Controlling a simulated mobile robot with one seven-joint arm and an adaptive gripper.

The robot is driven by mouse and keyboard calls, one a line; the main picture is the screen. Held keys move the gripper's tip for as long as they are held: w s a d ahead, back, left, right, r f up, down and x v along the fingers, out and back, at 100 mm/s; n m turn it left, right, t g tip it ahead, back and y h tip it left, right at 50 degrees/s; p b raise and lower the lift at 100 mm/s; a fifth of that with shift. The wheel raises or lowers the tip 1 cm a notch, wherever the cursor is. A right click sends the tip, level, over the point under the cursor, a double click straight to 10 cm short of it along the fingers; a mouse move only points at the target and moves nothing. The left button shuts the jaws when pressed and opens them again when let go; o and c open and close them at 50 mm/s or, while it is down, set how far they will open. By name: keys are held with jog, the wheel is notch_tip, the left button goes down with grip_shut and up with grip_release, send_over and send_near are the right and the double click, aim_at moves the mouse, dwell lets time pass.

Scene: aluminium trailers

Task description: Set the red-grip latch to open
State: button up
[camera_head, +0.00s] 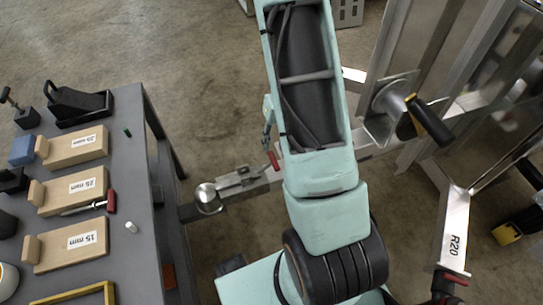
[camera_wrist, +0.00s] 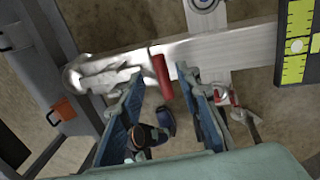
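The red-grip latch is on the metal coupler of a trailer drawbar; in the head view its small red grip (camera_head: 274,161) shows just left of my arm. In the wrist view the red grip (camera_wrist: 161,76) stands out from the pale bar, beside the silver coupler (camera_wrist: 95,75). My gripper (camera_wrist: 162,80) is open, its two blue fingers on either side of the red grip, with visible gaps in the picture. I cannot tell whether either finger touches it. In the head view my fingers are not clearly seen.
A grey bench (camera_head: 137,190) with several wooden blocks and a red-handled tool (camera_head: 110,200) stands at the left. A winch with a black-handled crank (camera_head: 430,120) and a trailer frame marked R20 (camera_head: 455,235) are at the right. A yellow scale (camera_wrist: 296,45) shows in the wrist view.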

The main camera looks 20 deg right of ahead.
aim_at(272, 154)
jog(key=f, duration=0.2)
jog(key=f+b, duration=0.1)
jog(key=f, duration=0.1)
jog(key=a+f+b, duration=0.1)
jog(key=f, duration=0.1)
jog(key=shift+w+f, duration=0.15)
jog(key=shift+f, duration=0.2)
grip_shut()
